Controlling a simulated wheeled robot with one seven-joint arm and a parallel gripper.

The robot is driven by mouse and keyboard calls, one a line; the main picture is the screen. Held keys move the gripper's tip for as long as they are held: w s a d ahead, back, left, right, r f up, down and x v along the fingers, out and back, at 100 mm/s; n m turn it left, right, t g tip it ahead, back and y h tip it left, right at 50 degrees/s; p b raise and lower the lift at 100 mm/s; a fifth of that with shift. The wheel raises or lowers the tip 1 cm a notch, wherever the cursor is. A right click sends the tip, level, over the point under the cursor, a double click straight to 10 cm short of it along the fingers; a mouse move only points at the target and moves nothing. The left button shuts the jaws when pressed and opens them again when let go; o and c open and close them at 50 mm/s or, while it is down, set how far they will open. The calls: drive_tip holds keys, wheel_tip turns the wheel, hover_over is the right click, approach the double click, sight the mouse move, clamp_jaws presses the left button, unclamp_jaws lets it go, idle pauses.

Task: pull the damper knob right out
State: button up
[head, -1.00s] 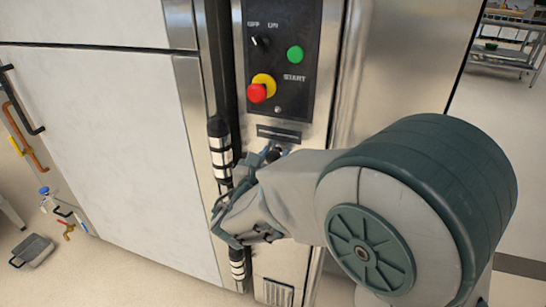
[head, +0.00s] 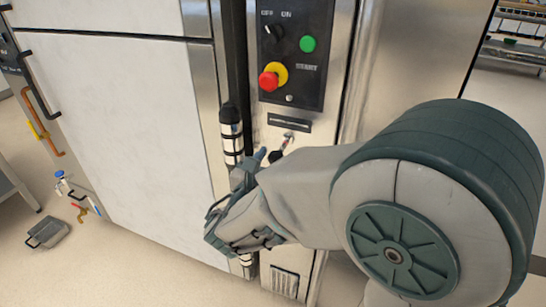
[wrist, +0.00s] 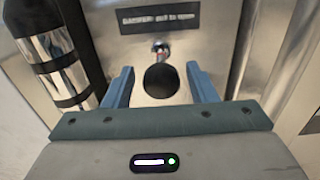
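The damper knob (wrist: 161,81) is a round black ball on a short metal shaft with a red mark, below a dark label reading "DAMPER" in the wrist view. In the head view the knob (head: 275,156) is small and partly hidden by my gripper, and its shaft slants out from the steel panel (head: 265,134). My gripper (wrist: 161,84) has its two blue fingers on either side of the knob, with a visible gap on each side. The gripper is open. In the head view it (head: 260,157) is in front of the panel, below the label.
Above the label is a black control panel (head: 294,95) with a red button, a green button and a switch. A black-and-steel cylindrical handle (head: 231,135) stands close to the left of my gripper, beside the large pale oven door (head: 120,130). Floor shows at lower left.

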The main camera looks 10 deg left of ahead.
idle(0.3)
drive_tip(key=s+a+p, duration=0.1)
drive_tip(key=s+a, duration=0.1)
drive_tip(key=s, duration=1.1)
drive_tip(key=shift+s, duration=0.3)
